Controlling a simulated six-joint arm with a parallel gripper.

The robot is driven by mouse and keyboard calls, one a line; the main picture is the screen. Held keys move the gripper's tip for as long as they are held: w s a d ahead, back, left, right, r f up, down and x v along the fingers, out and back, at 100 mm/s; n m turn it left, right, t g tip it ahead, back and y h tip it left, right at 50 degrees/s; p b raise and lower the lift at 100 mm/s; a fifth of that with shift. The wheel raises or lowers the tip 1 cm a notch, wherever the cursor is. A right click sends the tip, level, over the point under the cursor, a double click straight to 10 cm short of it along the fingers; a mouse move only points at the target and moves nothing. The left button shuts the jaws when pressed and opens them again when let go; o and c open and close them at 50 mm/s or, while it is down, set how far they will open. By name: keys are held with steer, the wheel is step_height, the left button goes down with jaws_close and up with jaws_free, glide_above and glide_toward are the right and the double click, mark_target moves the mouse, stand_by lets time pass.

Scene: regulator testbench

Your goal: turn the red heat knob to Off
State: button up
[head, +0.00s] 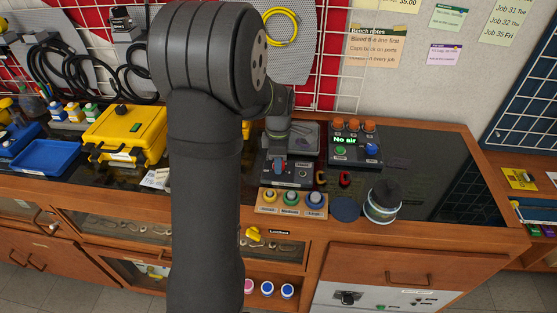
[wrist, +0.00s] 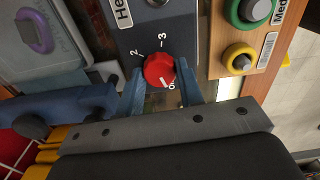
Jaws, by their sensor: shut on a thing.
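The red heat knob (wrist: 160,70) sits on a dark blue-grey panel (wrist: 185,35) in the wrist view. The marks 2 and 3 show beside it, and a partly hidden mark sits at its lower right edge. A pale pointer line on the knob faces down toward that mark; its exact setting is hard to read. My gripper (wrist: 163,80) has one blue finger on each side of the knob and is shut on it. In the head view, my gripper (head: 279,167) is small above the heater box (head: 300,178), with the knob mostly hidden.
A wooden block with yellow, green and blue ringed buttons (head: 291,210) stands just in front of the heater box. A control box reading "No air" (head: 345,141) stands to its right, with a dark-lidded jar (head: 383,205) nearer the front. A yellow case (head: 125,130) stands left.

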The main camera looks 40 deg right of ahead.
steer(key=o, duration=1)
step_height(320, 180, up, 18)
steer(key=shift+f, duration=0.25)
steer(key=shift+f, duration=0.15)
step_height(320, 180, down, 17)
steer(key=shift+f, duration=0.1)
stand_by(0.6)
